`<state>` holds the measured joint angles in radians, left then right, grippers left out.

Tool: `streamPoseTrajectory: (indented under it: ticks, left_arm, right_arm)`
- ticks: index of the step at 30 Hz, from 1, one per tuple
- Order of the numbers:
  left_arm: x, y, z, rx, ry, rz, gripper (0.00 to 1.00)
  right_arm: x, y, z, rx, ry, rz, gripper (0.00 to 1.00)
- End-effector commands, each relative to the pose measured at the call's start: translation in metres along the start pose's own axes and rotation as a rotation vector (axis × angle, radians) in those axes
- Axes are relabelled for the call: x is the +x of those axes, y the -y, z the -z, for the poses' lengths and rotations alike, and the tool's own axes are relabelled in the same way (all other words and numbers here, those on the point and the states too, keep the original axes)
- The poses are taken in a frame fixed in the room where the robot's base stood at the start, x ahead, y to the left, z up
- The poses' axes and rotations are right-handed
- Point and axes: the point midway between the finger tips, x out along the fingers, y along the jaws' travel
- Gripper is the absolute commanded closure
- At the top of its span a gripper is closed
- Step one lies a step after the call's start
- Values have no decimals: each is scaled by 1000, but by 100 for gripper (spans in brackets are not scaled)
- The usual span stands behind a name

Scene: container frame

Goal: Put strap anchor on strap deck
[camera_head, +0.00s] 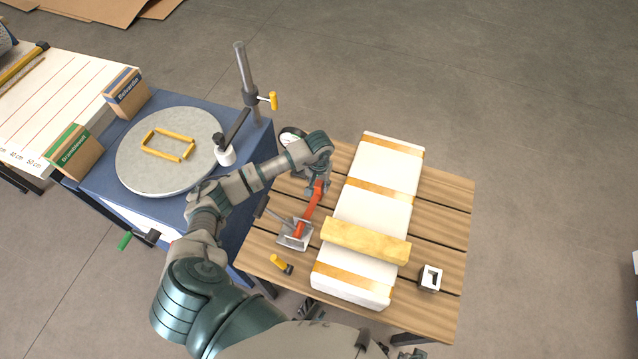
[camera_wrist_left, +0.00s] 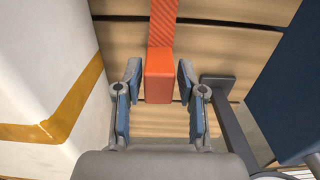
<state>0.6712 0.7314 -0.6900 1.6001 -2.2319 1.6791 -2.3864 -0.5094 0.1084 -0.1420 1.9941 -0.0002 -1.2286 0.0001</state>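An orange block (camera_wrist_left: 159,82), which looks like the strap anchor, sits at the end of a ribbed orange strap (camera_wrist_left: 164,22) in the left wrist view. My left gripper (camera_wrist_left: 159,86) is open, its two blue-padded fingers on either side of the block with narrow gaps. In the head view my left gripper (camera_head: 319,184) is low over the slatted wooden table, left of the white box. The orange strap (camera_head: 309,212) runs from there to a metal plate (camera_head: 293,238). I cannot tell which part is the strap deck. My right gripper is not in view.
A long white box (camera_head: 378,211) with amber bands lies beside the gripper, a wooden beam (camera_head: 366,241) across it. A grey bracket (camera_wrist_left: 217,83) stands right of the fingers. A small white block (camera_head: 430,278) and yellow-handled part (camera_head: 281,264) are on the table (camera_head: 445,214).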

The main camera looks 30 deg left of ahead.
Motion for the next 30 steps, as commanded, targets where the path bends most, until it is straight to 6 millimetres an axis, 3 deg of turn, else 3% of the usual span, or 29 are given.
streamPoseTrajectory:
  ticks: [13, 24, 30]
  left_arm:
    - [-9, 0, 1, 0, -3, 0, 48]
    - [-88, 0, 1, 1, -4, 0, 48]
    - [-115, 0, 0, 1, -1, -1, 48]
  right_arm:
    - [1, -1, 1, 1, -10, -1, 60]
    - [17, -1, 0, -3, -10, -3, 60]
    - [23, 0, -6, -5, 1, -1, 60]
